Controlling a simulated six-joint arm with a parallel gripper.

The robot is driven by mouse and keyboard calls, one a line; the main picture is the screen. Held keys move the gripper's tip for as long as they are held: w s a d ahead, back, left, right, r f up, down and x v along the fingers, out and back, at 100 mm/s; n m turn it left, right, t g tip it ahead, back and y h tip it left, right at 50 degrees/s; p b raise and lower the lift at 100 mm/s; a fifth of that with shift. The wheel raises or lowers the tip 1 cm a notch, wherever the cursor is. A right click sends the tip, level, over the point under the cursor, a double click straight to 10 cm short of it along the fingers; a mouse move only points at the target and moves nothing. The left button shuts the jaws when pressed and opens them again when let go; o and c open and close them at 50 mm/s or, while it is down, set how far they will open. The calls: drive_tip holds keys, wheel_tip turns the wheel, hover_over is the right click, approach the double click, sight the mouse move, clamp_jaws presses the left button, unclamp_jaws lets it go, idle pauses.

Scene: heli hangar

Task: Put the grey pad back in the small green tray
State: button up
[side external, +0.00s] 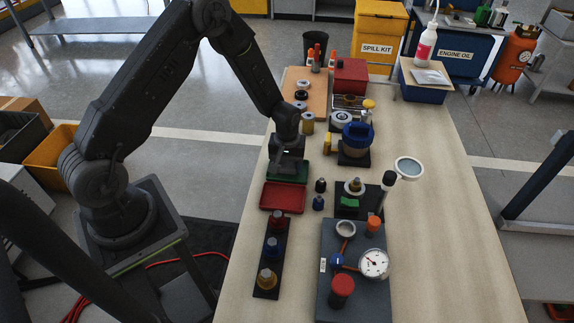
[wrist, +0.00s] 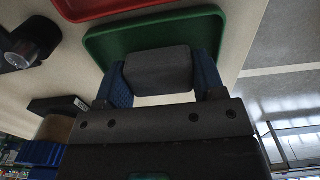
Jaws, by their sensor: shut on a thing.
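My gripper (wrist: 161,78) is shut on the grey pad (wrist: 158,68), which sits between its two blue fingers in the wrist view. The small green tray (wrist: 112,43) lies just beyond the pad there, and the pad overlaps its edge in the picture. In the side view my gripper (side external: 287,160) is low over the green tray (side external: 290,173), covering much of it. The pad cannot be made out clearly there. I cannot tell whether the pad touches the tray.
A red tray (side external: 284,197) lies right beside the green one, nearer the camera. A black strip with several knobs (side external: 263,260) and a gauge panel (side external: 330,290) stand in front. A blue-topped pot (side external: 357,140) stands to the right. The table's right side (side external: 450,220) is clear.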

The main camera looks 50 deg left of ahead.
drive_tip(key=shift+f, duration=0.3)
drive_tip(key=shift+f, duration=0.15)
drive_tip(key=o, duration=0.9)
drive_tip(key=shift+c, duration=0.2)
wheel_tip(320, 180, up, 12)
wheel_tip(320, 180, up, 16)
drive_tip(key=f+m+t, duration=0.1)
drive_tip(key=m+t, duration=0.1)
drive_tip(key=m, duration=0.2)
hover_over(287, 163)
drive_tip(key=s+d, duration=0.4)
drive_tip(key=s, duration=0.3)
drive_tip(key=s+d+r+m+t, duration=0.1)
drive_tip(key=s+d+r+m, duration=0.1)
drive_tip(key=s+r, duration=0.2)
drive_tip(key=s+d+r+m+t, duration=0.2)
drive_tip(key=s+r+m, duration=0.1)
drive_tip(key=s, duration=0.8)
drive_tip(key=shift+r+t, duration=0.3)
drive_tip(key=shift+r, duration=0.3)
